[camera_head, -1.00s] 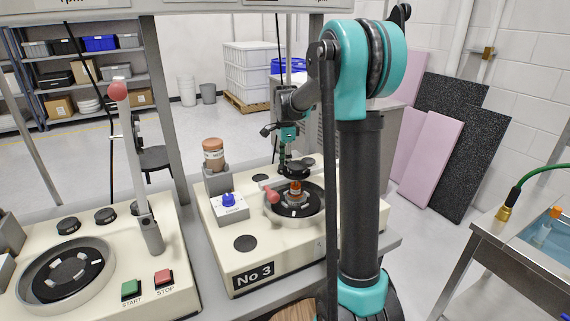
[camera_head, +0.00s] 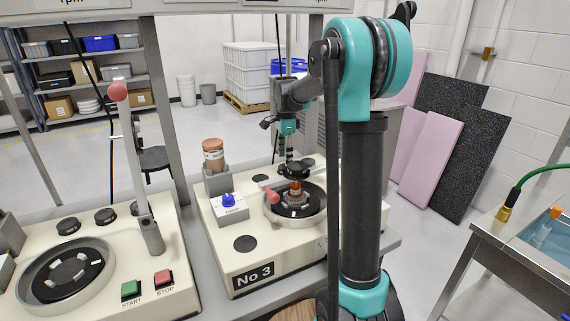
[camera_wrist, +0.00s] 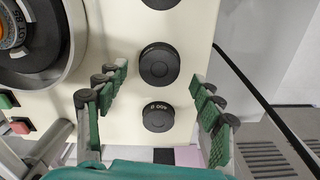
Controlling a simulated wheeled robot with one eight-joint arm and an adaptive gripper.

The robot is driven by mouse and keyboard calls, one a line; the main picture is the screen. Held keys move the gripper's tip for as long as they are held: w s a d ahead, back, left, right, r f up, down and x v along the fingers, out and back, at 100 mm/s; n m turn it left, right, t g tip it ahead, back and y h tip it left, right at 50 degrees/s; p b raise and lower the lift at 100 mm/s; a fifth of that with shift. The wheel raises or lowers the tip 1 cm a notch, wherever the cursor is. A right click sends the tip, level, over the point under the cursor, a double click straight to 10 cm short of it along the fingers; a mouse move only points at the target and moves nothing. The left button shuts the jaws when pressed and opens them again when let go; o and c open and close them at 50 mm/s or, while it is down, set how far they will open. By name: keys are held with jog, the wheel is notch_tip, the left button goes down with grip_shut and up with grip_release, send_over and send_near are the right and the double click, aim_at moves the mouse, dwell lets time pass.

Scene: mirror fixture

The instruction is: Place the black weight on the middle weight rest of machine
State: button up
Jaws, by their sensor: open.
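Three round black pieces stand in a row on the cream machine top in the wrist view: one cut by the upper edge (camera_wrist: 163,3), the middle one (camera_wrist: 158,65), which looks thick like a black weight on its rest, and a lower one (camera_wrist: 158,117) with a white "400" marking. My gripper (camera_wrist: 162,88) is open, its green-padded fingers on both sides of the row, apart from the pieces. In the head view my gripper (camera_head: 289,152) hangs above the back of the machine marked No 3 (camera_head: 236,265), close over a black disc (camera_head: 302,164).
The machine's round rotor bowl (camera_head: 295,212) lies in front of the row, with a red-knobbed lever beside it. A second machine (camera_head: 165,300) stands further left.

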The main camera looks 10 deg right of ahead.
notch_tip(320, 180, up, 9)
dwell(0.3)
